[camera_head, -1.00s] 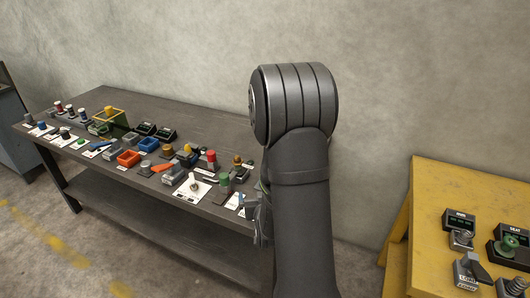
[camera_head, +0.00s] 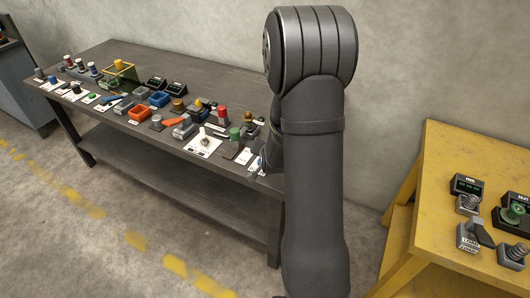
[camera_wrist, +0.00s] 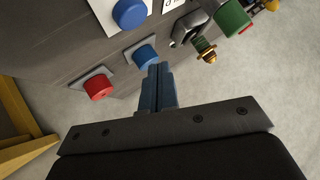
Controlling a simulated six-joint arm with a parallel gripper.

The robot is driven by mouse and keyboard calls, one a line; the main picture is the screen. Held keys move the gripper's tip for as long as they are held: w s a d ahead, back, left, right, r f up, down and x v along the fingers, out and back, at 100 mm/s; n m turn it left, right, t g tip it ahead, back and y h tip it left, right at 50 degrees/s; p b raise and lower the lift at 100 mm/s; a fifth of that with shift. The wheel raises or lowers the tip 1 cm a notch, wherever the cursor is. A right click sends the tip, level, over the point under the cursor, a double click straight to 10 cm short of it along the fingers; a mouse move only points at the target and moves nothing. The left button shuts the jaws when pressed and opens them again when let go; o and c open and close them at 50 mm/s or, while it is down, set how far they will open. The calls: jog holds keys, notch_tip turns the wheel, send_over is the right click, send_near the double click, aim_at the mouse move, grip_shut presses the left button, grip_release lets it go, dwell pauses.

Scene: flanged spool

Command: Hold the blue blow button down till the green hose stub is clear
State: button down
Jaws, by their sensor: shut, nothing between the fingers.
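In the wrist view, my gripper (camera_wrist: 158,70) is shut and empty, its blue fingers together. The fingertips are close to a blue button (camera_wrist: 146,55) on a grey plate; I cannot tell whether they touch it. A second, larger blue button (camera_wrist: 130,13) sits on a white card further up. A green cylinder (camera_wrist: 232,17), possibly the hose stub, stands right of the fingers. No label is readable, so I cannot tell which blue button is the blow button. In the head view, my arm hides most of the gripper, and a green cylinder (camera_head: 234,134) stands near the bench's right end.
A red button (camera_wrist: 98,87) is left of the fingers, and a brass-tipped fitting (camera_wrist: 206,51) is right. The dark bench (camera_head: 195,72) carries several small devices along its front. A yellow table (camera_head: 440,150) with more devices stands at the right. Floor in front is clear.

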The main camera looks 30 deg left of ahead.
jog(key=w+a+m+g+h, duration=0.1)
jog(key=m, duration=0.1)
jog(key=shift+w+a+m, duration=0.15)
jog(key=shift+m, duration=0.25)
jog(key=m, duration=0.1)
jog(key=m+g, duration=0.1)
jog(key=shift+w+a+m+g+h, duration=0.3)
jog(key=shift+w+a+m+h, duration=0.05)
jog(key=shift+a+m+h, duration=0.05)
jog(key=m, duration=0.1)
jog(key=r+m+g+h, duration=0.1)
jog(key=m, duration=0.1)
jog(key=shift+w+a+g, duration=0.1)
jog(key=shift+a+g, duration=0.15)
jog(key=shift+g, duration=0.05)
notch_tip(320, 180, up, 9)
jog(key=s+d+m+g+h, duration=0.1)
jog(key=s+m+g+h, duration=0.1)
jog(key=m, duration=0.8)
jog(key=g+h, duration=0.1)
jog(key=g, duration=0.1)
jog(key=shift+m+g+h, duration=0.3)
jog(key=shift+g, duration=0.1)
jog(key=shift+f, duration=0.1)
notch_tip(320, 180, down, 14)
jog(key=shift+f, duration=0.1)
